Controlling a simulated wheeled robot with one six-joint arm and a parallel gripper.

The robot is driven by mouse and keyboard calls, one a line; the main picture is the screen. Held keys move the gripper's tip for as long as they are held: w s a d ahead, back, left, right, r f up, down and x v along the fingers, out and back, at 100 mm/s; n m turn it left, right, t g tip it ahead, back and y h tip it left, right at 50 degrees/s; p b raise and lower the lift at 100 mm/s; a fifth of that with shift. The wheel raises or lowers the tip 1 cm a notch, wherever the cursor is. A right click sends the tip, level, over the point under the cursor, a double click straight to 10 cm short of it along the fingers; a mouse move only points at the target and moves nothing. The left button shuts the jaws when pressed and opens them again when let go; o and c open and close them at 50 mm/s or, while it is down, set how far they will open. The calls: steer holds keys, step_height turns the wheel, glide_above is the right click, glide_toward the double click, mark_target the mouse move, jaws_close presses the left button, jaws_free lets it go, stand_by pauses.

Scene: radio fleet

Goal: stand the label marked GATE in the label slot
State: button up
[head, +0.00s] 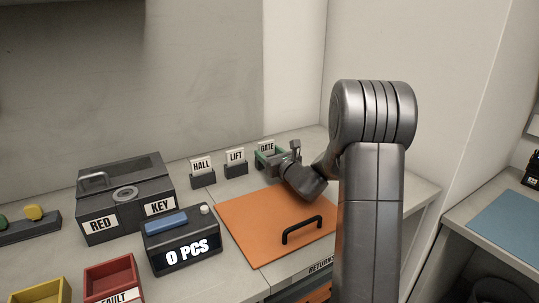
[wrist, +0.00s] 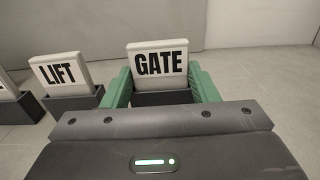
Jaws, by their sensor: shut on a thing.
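The white label marked GATE (head: 267,147) stands upright at the right end of a row of labels. It also shows in the wrist view (wrist: 158,62), face toward me. My gripper (head: 270,157) is shut on it, with one green finger at each side edge. A dark label slot block (wrist: 163,98) is directly below the label between the fingers. The label's bottom edge meets the block in the picture, but I cannot tell how deep it sits. My gripper's body hides the front lower part of the block.
Labels LIFT (head: 236,156) and HALL (head: 202,164) stand in dark blocks to the left. An orange panel with a black handle (head: 302,230) lies in front. A dark box marked RED and KEY (head: 125,200) and a counter reading 0 PCS (head: 183,242) stand left.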

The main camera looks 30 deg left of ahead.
steer(key=shift+f, duration=0.2)
steer(key=o, duration=1)
steer(key=shift+f, duration=0.1)
steer(key=shift+o, duration=0.2)
steer(key=shift+s, duration=0.1)
steer(key=shift+d, duration=0.15)
steer(key=shift+s+d+f, duration=0.15)
steer(key=shift+s+d, duration=0.05)
steer(key=shift+d, duration=0.15)
steer(key=b+v, duration=0.1)
steer(key=v, duration=1.1)
steer(key=shift+s+d, duration=0.1)
steer(key=shift+s, duration=0.05)
steer(key=shift+d+r, duration=0.35)
steer(key=shift+s+r, duration=0.1)
